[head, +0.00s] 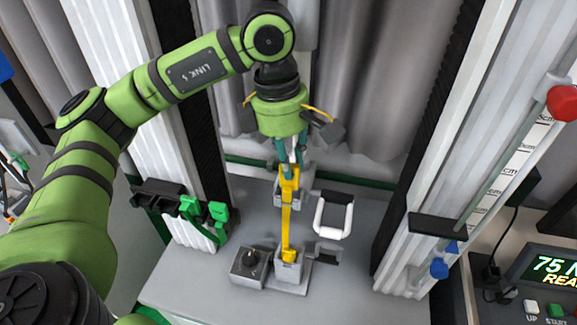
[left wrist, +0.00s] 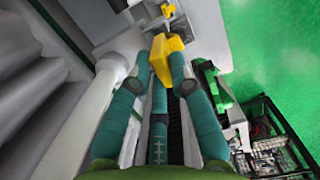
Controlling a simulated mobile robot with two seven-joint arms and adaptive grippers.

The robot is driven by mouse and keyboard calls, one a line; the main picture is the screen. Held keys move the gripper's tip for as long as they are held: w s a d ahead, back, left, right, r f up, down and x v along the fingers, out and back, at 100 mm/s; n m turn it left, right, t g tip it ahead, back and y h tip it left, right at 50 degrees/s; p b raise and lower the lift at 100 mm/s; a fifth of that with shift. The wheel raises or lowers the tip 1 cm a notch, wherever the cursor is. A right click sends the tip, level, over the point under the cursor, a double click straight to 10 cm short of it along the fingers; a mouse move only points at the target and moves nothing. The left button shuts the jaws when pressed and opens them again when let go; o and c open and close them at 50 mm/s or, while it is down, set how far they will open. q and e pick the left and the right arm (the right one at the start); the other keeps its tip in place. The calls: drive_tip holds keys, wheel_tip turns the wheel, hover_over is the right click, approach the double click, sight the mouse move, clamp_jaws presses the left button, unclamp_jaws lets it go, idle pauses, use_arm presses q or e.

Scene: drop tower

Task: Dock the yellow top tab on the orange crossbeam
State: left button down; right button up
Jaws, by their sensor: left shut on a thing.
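My left gripper (head: 289,166) points down in the middle of the head view. Its teal fingers are shut on the yellow top tab (head: 289,185), which also shows between the fingertips in the left wrist view (left wrist: 165,55). A long yellow strip (head: 286,225) runs down from the tab to a yellow lower end (head: 289,255) at a grey block. I cannot clearly make out an orange crossbeam. Thin orange-yellow pieces (head: 318,111) show on both sides of my left wrist, but I cannot tell if they belong to it. My right gripper is out of view.
A white handle (head: 333,217) stands just right of the strip. A grey box with a knob (head: 250,262) sits left of its foot. Green clamps (head: 204,212) are on the left column. Pale columns flank the grey base (head: 200,285). A lit display (head: 553,267) is at right.

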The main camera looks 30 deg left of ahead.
use_arm(q)
drive_tip(key=f, duration=0.1)
drive_tip(key=f+p, duration=0.1)
drive_tip(key=f, duration=0.2)
drive_tip(key=shift+w+a+p, duration=0.2)
drive_tip(key=shift+w+p, duration=0.05)
drive_tip(key=shift+p, duration=0.15)
drive_tip(key=shift+f, duration=0.25)
drive_tip(key=shift+f+b, duration=0.2)
drive_tip(key=shift+b, duration=0.15)
drive_tip(key=c, duration=1.1)
unclamp_jaws()
drive_tip(key=shift+c, duration=0.2)
drive_tip(key=shift+r, duration=0.1)
